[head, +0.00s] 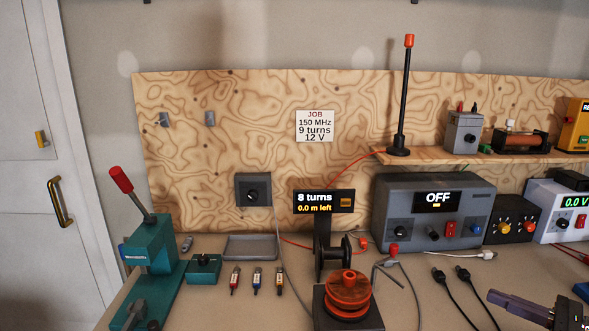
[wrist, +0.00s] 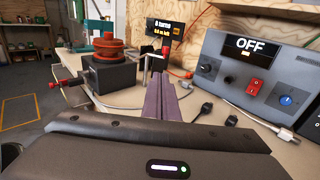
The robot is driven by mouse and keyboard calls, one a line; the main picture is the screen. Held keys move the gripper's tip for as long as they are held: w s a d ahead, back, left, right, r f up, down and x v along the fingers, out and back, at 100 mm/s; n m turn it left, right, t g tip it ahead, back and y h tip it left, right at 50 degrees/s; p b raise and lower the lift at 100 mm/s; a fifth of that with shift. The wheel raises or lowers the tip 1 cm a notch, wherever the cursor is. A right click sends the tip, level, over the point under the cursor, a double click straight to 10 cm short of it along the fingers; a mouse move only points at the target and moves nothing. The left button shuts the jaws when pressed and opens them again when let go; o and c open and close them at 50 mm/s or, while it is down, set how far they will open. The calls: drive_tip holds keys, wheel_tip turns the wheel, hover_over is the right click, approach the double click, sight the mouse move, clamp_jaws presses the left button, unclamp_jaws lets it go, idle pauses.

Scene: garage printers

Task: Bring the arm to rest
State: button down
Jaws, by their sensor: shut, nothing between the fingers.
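My gripper (head: 493,296) shows at the lower right of the head view, low over the front of the bench. Its purple fingers lie together with nothing between them. In the wrist view the shut fingers (wrist: 165,77) point away over the bench, toward the small display reading 8 turns. They look apart from the things around them. Most of my arm is outside the head view.
The coil winder (head: 348,291) with its orange spool stands left of my gripper. Black cable plugs (head: 440,276) lie between them. The grey supply reading OFF (head: 433,215) stands behind. A teal press (head: 150,262) and a grey tray (head: 250,247) are further left.

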wheel_tip(320, 180, down, 8)
drive_tip(key=s+a+n+g+h, duration=0.2)
drive_tip(key=g, duration=0.1)
drive_tip(key=s+a+f+n+g+h, duration=0.2)
drive_tip(key=s+a+n+g, duration=0.35)
drive_tip(key=a+n, duration=0.35)
drive_tip(key=s+a+r+n+h, duration=0.2)
drive_tip(key=a+r+n, duration=0.2)
drive_tip(key=a, duration=0.4)
drive_tip(key=s+a+r+n+h, duration=0.2)
drive_tip(key=a+r+n+h, duration=0.1)
drive_tip(key=a+n, duration=0.4)
drive_tip(key=s+a+r+n+h, duration=0.2)
drive_tip(key=a+r+n, duration=0.3)
drive_tip(key=a, duration=0.3)
drive_tip(key=shift+s+a+n+t+h, duration=0.3)
drive_tip(key=shift+s+a+t, duration=0.05)
drive_tip(key=shift+s+t, duration=0.1)
